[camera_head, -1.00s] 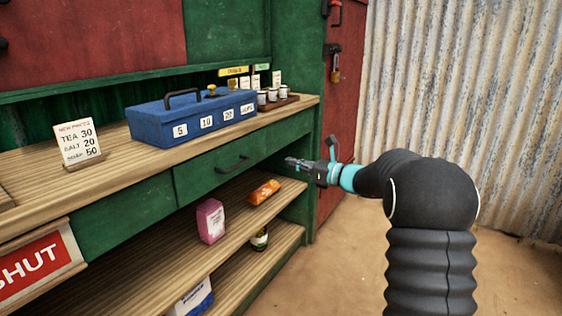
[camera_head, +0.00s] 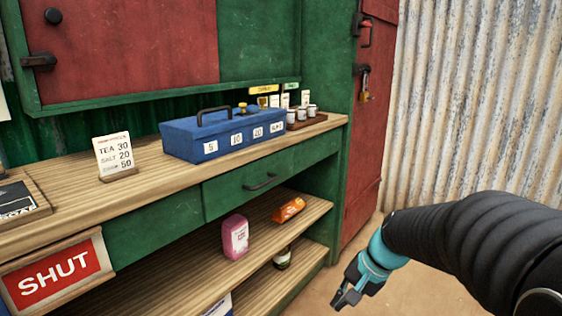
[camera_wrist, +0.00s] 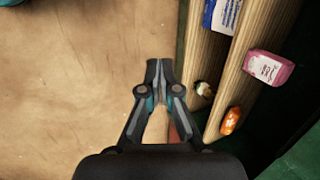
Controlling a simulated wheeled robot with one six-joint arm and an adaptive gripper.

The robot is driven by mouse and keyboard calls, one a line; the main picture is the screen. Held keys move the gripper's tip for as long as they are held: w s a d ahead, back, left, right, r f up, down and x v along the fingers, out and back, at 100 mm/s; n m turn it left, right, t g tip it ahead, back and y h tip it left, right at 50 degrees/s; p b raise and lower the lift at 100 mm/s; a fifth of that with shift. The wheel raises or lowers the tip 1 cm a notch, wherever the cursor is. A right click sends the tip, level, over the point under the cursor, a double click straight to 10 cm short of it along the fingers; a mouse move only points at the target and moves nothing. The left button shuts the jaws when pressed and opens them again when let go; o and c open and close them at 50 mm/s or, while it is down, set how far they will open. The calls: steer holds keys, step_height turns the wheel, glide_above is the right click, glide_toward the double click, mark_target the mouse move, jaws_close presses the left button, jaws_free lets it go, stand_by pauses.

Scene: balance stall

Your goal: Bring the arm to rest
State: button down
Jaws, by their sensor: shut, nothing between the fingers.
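My arm reaches in from the right in the head view, its black sleeved links bent. My gripper (camera_head: 345,296) points downward over the bare ground, to the right of the stall's lower shelves and apart from them. In the wrist view my gripper (camera_wrist: 159,72) shows its two dark fingers with their tips close together and nothing held. The ground (camera_wrist: 70,75) lies beneath it.
The stall counter (camera_head: 75,205) carries a blue cash box (camera_head: 222,137), a price card (camera_head: 114,155) and small jars. Shelves below hold a pink pack (camera_head: 235,237) and an orange pack (camera_head: 288,210). A red door (camera_head: 368,150) stands behind. Ground around the gripper is clear.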

steer(key=s+d+r+n+t+h, duration=0.1)
steer(key=s+r+n+h, duration=0.1)
steer(key=s, duration=0.6)
steer(key=s+d+r+n+t+h, duration=0.1)
steer(key=s+r+n, duration=0.3)
steer(key=s, duration=0.5)
steer(key=shift+s+d+r+n+t+h, duration=0.2)
steer(key=shift+d+n+t+h, duration=0.2)
steer(key=shift+t+h, duration=0.4)
steer(key=shift+a, duration=0.1)
